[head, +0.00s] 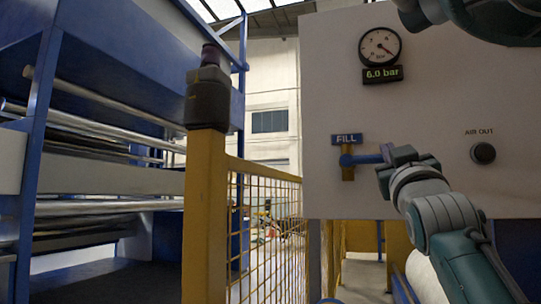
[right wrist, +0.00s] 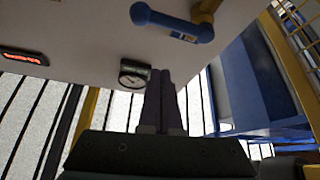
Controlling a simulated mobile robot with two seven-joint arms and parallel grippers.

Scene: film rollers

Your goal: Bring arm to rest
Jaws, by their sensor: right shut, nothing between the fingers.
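My right gripper (head: 386,154) is in front of the grey panel, beside the right end of the blue valve lever (head: 361,159) in the head view. In the right wrist view its two dark fingers (right wrist: 160,85) are together with nothing between them. There the blue lever (right wrist: 172,22) lies past the fingertips, with a visible gap in the picture. The lever is roughly horizontal in the head view, on a yellow valve body (head: 347,174) under the FILL label (head: 347,139). My left gripper is not in view.
The panel (head: 420,110) carries a round gauge (head: 380,47), a display reading 6.0 bar (head: 382,75) and a black AIR OUT knob (head: 483,153). A yellow post (head: 205,220) and mesh fence (head: 265,230) stand left of it. A blue roller rack (head: 100,150) is farther left.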

